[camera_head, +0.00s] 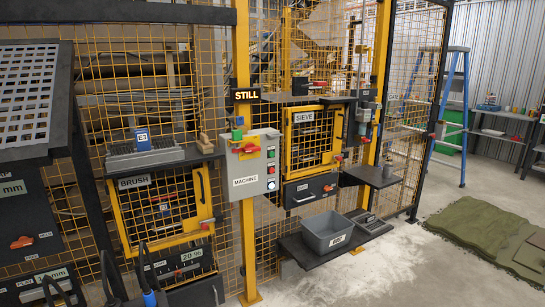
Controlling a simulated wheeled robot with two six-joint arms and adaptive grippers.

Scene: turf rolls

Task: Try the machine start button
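The grey control box labelled MACHINE (234,191) is fixed to a yellow post. A column of small round controls runs down its right side, with a pale, bright one (271,185) at the bottom. I cannot read which control is the start button. A red and yellow switch (248,151) sits at the box's upper left. Above the box a black sign (246,95) reads STILL in lit letters.
A yellow-framed door labelled SIEVE (306,116) is right of the box, with a shelf holding a grey bin (330,231) below. The BRUSH door (133,182) is left. A blue ladder (447,118) and green turf (475,232) are at right.

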